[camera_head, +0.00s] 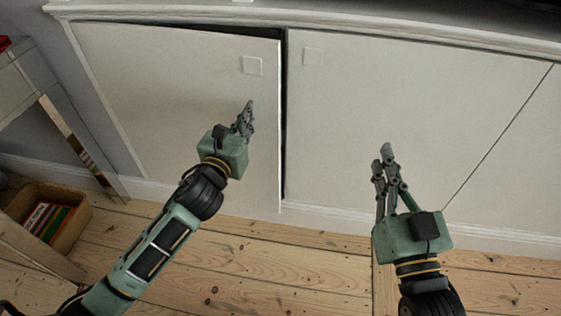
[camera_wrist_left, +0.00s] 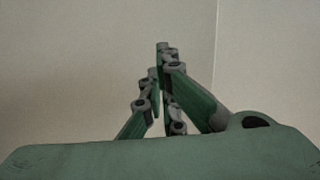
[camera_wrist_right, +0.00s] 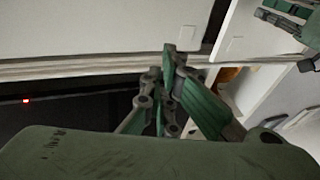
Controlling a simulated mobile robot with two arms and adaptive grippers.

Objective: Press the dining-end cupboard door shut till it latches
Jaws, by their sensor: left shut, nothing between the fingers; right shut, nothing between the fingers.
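The left white cupboard door (camera_head: 170,110) stands slightly ajar, its right edge out from the cupboard with a dark gap beside it. It has a square pull (camera_head: 252,66) near its upper right corner. My left gripper (camera_head: 249,106) is shut and empty in front of this door, near its right edge and below the pull. In the left wrist view its fingertips (camera_wrist_left: 162,48) point at a plain pale surface; I cannot tell whether they touch it. My right gripper (camera_head: 386,152) is shut and empty in front of the right door (camera_head: 410,100), which looks closed.
The cupboard's top ledge (camera_head: 400,32) runs above the doors. A basket (camera_head: 60,236) with books stands on the floor at the left, by a pale shelf or table frame (camera_head: 30,75). The floorboards (camera_head: 250,262) before the cupboard are otherwise clear.

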